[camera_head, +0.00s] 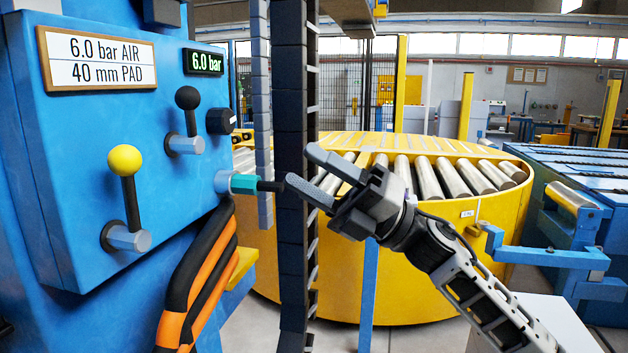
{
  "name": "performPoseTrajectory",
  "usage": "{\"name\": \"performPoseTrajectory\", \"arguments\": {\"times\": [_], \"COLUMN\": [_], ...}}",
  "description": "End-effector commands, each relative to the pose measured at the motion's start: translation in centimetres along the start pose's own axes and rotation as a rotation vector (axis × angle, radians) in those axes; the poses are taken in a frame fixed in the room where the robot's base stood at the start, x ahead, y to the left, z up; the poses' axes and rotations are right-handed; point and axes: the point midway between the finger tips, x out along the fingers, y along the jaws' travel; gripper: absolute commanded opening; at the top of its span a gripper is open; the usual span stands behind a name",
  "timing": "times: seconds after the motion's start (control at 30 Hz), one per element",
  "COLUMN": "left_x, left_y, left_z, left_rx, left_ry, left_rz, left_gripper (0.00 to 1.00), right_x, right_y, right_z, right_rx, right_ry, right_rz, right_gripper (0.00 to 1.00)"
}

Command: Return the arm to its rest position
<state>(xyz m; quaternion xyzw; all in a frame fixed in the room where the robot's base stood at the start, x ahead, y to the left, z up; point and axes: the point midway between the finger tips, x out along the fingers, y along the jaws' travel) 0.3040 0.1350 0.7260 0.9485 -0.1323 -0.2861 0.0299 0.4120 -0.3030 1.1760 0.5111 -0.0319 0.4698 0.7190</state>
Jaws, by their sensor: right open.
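My right gripper (312,172) comes in from the right on my right arm (455,270). Its two grey fingers are spread apart with nothing between them. They point left, toward a teal fitting (243,184) with a dark thin tip on the side of the blue control panel (80,185). The lower fingertip appears close to that dark tip; I cannot tell whether they touch. My left gripper is not in view.
A dark vertical chain track (291,250) stands behind the gripper. A yellow roller turntable (470,225) and a blue conveyor (595,185) lie beyond.

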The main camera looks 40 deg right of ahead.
Motion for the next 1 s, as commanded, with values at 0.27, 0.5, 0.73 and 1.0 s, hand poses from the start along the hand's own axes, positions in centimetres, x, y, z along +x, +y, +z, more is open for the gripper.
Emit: {"name": "performPoseTrajectory", "arguments": {"times": [0.27,0.5,0.73,1.0], "left_x": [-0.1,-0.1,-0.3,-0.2], "left_y": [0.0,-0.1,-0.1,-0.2], "left_z": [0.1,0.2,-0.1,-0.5], "left_rx": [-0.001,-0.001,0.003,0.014], "left_ry": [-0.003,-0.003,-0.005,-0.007], "left_rz": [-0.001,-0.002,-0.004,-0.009], "left_gripper": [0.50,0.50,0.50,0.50], "right_x": [0.0,-0.1,-3.8,-12.5], "right_y": [0.0,-0.5,-9.7,-21.8], "right_z": [0.0,-0.1,-3.4,-17.4], "right_rx": [0.000,0.025,0.508,1.268], "right_ry": [-0.001,-0.016,-0.309,-0.825], "right_rz": [0.000,-0.005,-0.128,-0.418], "right_gripper": [0.52,0.52,0.52,0.52]}}
